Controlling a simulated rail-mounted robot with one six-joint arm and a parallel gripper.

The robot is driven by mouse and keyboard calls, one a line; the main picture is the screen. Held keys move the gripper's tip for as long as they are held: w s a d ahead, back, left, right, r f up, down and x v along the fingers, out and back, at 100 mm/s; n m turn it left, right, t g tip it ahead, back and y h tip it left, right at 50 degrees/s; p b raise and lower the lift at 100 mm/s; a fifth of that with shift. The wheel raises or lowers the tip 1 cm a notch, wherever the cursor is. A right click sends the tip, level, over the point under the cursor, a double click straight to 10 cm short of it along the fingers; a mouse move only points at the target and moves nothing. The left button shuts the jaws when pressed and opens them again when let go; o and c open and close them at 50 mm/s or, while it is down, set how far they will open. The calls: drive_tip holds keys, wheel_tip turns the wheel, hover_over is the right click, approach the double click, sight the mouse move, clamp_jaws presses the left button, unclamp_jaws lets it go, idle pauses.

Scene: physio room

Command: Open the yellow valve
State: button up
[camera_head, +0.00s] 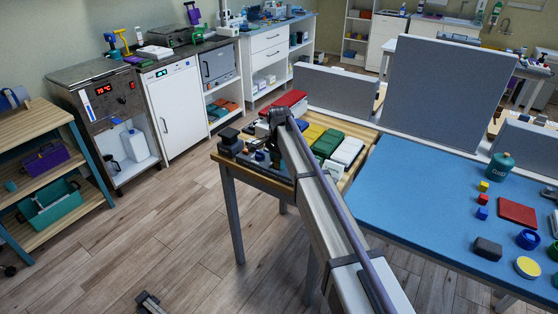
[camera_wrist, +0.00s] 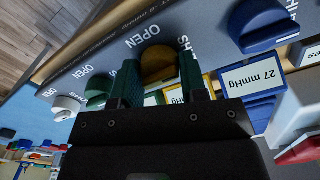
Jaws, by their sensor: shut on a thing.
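The yellow valve (camera_wrist: 157,66) is a round dark-yellow knob on a grey panel (camera_wrist: 117,48) in the wrist view. The word OPEN is printed beside it; another word is partly hidden by a finger. My gripper (camera_wrist: 158,58) has one green finger on each side of the knob and is shut on it. How far the knob is turned is hard to tell. In the head view my arm hides the gripper and the valve at the wooden table (camera_head: 253,174).
In the wrist view, a blue knob (camera_wrist: 262,22) stands to the right, and a green knob (camera_wrist: 98,88) and white knob (camera_wrist: 66,104) to the left. A 27 mmHg display (camera_wrist: 252,77) sits close by. A blue-topped table (camera_head: 420,200) adjoins the wooden one.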

drive_tip(key=n, duration=0.4)
drive_tip(key=shift+n, duration=0.3)
drive_tip(key=n, duration=0.8)
drive_tip(key=shift+n, duration=2.3)
drive_tip(key=o, duration=0.9)
wheel_tip(320, 180, up, 11)
drive_tip(key=p, duration=1)
drive_tip(key=shift+f+p, duration=0.1)
drive_tip(key=shift+p, duration=0.3)
